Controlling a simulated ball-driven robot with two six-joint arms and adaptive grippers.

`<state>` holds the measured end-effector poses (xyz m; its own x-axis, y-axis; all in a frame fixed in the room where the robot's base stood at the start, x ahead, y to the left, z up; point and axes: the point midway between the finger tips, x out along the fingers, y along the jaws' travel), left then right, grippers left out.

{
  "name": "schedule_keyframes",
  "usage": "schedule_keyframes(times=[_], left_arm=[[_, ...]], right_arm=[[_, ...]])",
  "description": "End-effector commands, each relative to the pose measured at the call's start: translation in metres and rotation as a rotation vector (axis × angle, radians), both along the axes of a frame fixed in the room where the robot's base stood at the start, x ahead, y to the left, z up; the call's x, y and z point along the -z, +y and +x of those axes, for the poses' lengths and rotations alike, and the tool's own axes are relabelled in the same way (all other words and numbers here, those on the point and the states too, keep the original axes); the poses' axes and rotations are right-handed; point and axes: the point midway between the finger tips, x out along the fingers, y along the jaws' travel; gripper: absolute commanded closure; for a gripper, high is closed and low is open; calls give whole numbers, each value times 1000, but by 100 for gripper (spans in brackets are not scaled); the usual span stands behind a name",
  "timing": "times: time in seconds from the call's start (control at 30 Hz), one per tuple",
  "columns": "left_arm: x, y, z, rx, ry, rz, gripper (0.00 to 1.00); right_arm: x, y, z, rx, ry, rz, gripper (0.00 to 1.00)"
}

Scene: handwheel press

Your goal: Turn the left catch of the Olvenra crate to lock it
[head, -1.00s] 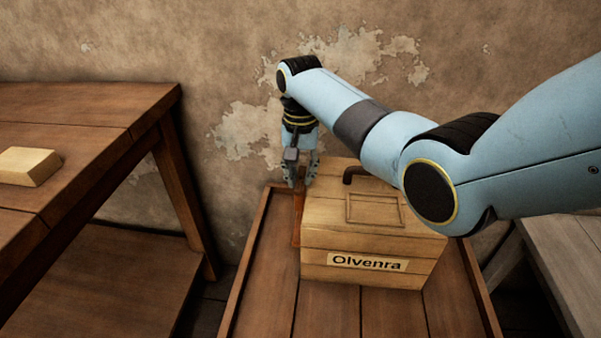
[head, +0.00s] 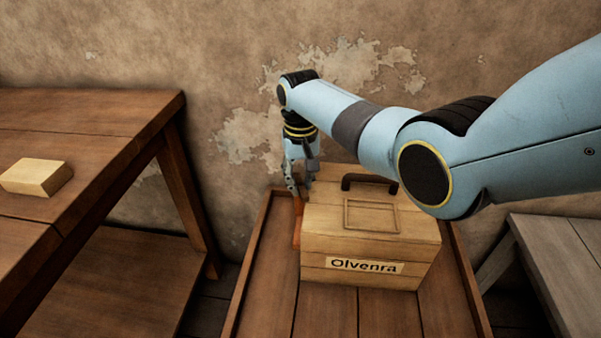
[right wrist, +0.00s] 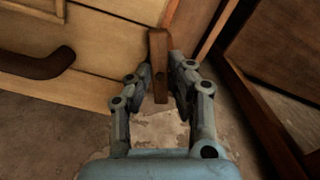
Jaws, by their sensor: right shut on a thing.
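The Olvenra crate (head: 370,245) is a pale wooden box with a name label on its front and a dark handle (head: 369,180) on its lid. Its left catch (head: 297,228) is an orange-brown bar at the crate's left side, partly hidden by my fingers. My right gripper (head: 299,190) points down at the crate's left edge. In the right wrist view, my right gripper (right wrist: 165,75) is shut on the brown catch (right wrist: 158,48), one finger on each side. The crate's handle (right wrist: 38,66) shows there at the left. My left gripper is not in view.
The crate stands on a brown rimmed tray or table (head: 262,285), bare in front. A brown table (head: 90,125) at the left bears a pale block (head: 36,178). A grey table (head: 570,250) is at the right. A worn wall (head: 230,60) stands close behind.

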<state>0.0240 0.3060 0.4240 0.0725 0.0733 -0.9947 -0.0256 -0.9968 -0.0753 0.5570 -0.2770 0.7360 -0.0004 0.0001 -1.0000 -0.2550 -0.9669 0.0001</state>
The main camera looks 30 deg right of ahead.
Motion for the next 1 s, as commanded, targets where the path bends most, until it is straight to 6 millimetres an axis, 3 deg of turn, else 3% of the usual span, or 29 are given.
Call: schedule_keyframes(times=[0.4, 1.0], left_arm=[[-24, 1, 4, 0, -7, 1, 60], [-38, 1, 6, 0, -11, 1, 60]], right_arm=[[-2, 0, 0, -394, 1, 0, 100], [-1, 0, 1, -940, -1, 0, 100]])
